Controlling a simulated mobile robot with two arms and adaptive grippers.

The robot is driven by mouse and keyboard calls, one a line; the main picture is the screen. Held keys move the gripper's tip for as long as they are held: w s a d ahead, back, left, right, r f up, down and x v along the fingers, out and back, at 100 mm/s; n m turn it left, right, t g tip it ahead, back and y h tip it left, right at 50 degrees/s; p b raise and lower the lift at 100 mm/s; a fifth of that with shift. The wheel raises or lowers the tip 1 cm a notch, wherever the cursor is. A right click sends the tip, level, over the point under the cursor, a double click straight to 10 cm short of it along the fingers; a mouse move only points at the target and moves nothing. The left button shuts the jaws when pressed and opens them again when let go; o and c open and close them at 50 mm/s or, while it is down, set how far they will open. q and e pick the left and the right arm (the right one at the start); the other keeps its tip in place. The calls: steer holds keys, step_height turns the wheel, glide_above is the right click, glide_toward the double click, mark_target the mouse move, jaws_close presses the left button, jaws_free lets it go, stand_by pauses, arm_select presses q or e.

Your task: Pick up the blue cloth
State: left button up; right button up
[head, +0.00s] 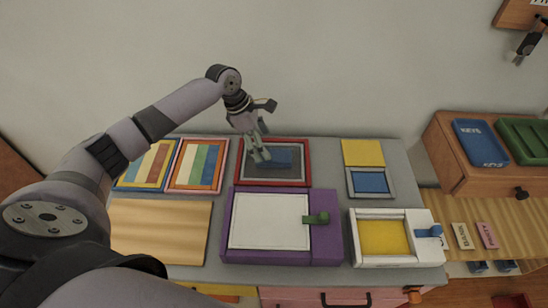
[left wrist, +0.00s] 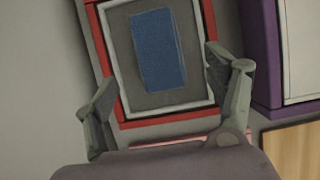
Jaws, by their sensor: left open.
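The blue cloth (head: 283,158) lies flat inside a red-framed tray (head: 307,163) with a grey bottom, at the back middle of the table in the head view. In the left wrist view the cloth (left wrist: 158,49) is a blue rectangle on the grey bottom of the red tray (left wrist: 170,122). My left gripper (head: 262,156) is over the left part of the tray, and it partly covers the cloth's left end in the head view. In the left wrist view my left gripper (left wrist: 165,95) is open and empty, its fingers spread wider than the cloth. My right gripper is not in view.
A purple box (head: 333,239) with a white panel and green knob is in front of the tray. A white box (head: 385,260) with a yellow inside stands right of it. Striped framed boards (head: 198,164) lie left. A wooden board (head: 155,228) lies front left. The wall is behind.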

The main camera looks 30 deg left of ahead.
mark_target(273, 156)
arm_select(q)
steer(key=x, duration=0.6)
steer(key=shift+w+d+f, duration=0.15)
steer(key=shift+w+f, duration=0.05)
steer(key=shift+f, duration=0.05)
steer(key=shift+c, duration=0.5)
steer(key=c, duration=1.1)
steer(key=shift+o, duration=0.2)
steer(key=shift+r, duration=0.1)
